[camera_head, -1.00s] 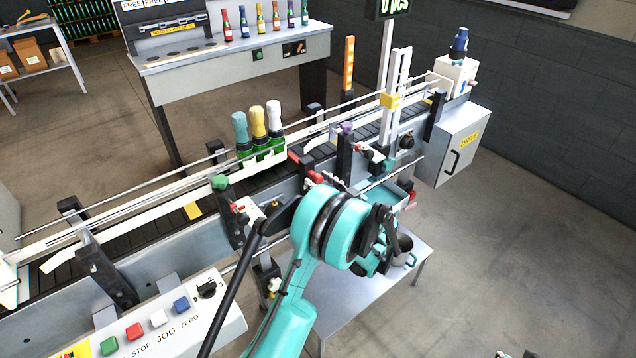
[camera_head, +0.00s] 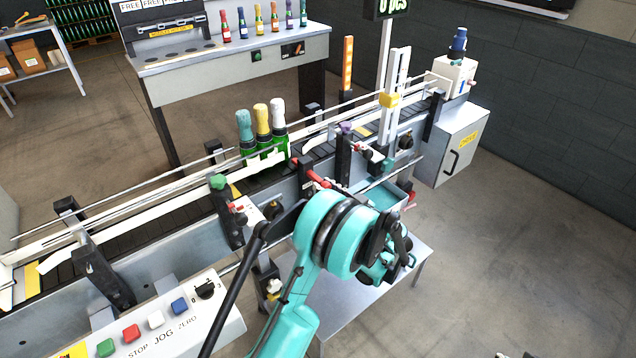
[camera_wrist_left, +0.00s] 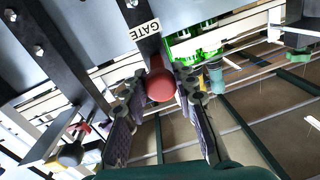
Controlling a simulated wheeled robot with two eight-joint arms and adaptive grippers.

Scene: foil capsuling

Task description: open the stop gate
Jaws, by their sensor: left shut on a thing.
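The stop gate's red handle (camera_wrist_left: 160,87) sits between the fingers of my left gripper (camera_wrist_left: 161,80), which is shut on it, beside a plate labelled GATE (camera_wrist_left: 144,29). In the head view, a red part of the gate (camera_head: 316,179) shows at the conveyor's near side, just past my left wrist. My left fingertips are hidden there by my arm. Three green bottles with teal, yellow and white tops (camera_head: 262,137) stand on the belt just left of the gate. My right gripper is not in view.
The conveyor (camera_head: 140,220) runs diagonally with guide rails and clamp posts. A control box with coloured buttons (camera_head: 165,318) is at the lower left. A small table (camera_head: 340,310) stands below my arm. A bench with several bottles (camera_head: 235,60) is behind.

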